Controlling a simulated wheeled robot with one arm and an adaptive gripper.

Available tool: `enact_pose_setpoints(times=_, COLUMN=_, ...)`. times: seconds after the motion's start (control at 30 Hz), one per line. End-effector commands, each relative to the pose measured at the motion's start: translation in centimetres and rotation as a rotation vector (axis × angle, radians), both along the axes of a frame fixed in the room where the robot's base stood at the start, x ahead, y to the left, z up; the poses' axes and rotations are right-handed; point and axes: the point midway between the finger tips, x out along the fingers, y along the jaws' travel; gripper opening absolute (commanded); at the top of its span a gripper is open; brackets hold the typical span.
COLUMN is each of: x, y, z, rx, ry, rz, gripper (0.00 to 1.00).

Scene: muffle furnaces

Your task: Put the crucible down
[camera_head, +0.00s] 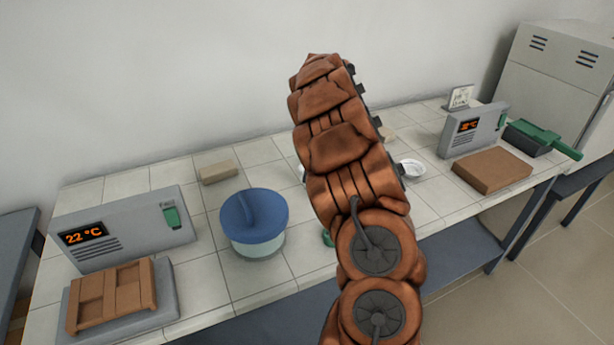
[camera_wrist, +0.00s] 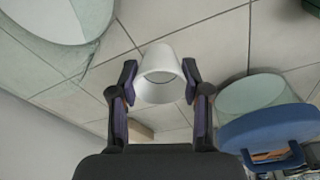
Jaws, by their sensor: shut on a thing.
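The white crucible (camera_wrist: 158,90) is between the two fingertips of my gripper (camera_wrist: 160,72) in the wrist view. My gripper is shut on it, with one finger on each side. The crucible's round open end faces the camera. White tiled worktop shows behind the crucible; I cannot tell whether it touches the tiles. In the head view my copper-coloured arm hides both gripper and crucible.
A jar with a blue lid (camera_head: 254,215) stands left of my arm; its lid also shows in the wrist view (camera_wrist: 268,128). A furnace (camera_head: 130,230) reading 22 °C stands at left, another (camera_head: 473,130) at right. A small white dish (camera_head: 410,169) lies right of my arm.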

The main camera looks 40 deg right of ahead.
Motion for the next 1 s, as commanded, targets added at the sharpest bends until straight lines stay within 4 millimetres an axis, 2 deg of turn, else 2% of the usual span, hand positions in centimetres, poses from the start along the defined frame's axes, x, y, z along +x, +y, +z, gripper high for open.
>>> enact_pose_setpoints(times=0.2, x=0.7, y=-0.2, z=0.0, rx=0.0, ry=-0.002, rz=0.002, gripper=0.11)
enact_pose_setpoints(times=0.5, x=0.5, y=-0.2, z=-3.4, rx=0.001, ry=0.001, rz=0.0, gripper=0.11)
enact_pose_setpoints(times=0.93, x=0.6, y=-0.2, z=-4.0, rx=0.001, ry=-0.001, rz=0.001, gripper=0.11)
enact_pose_setpoints(times=0.97, x=0.6, y=-0.2, z=-4.0, rx=0.001, ry=-0.001, rz=0.001, gripper=0.48)
enact_pose_setpoints(times=1.0, x=0.6, y=-0.2, z=-3.9, rx=0.0, ry=-0.002, rz=0.001, gripper=0.52)
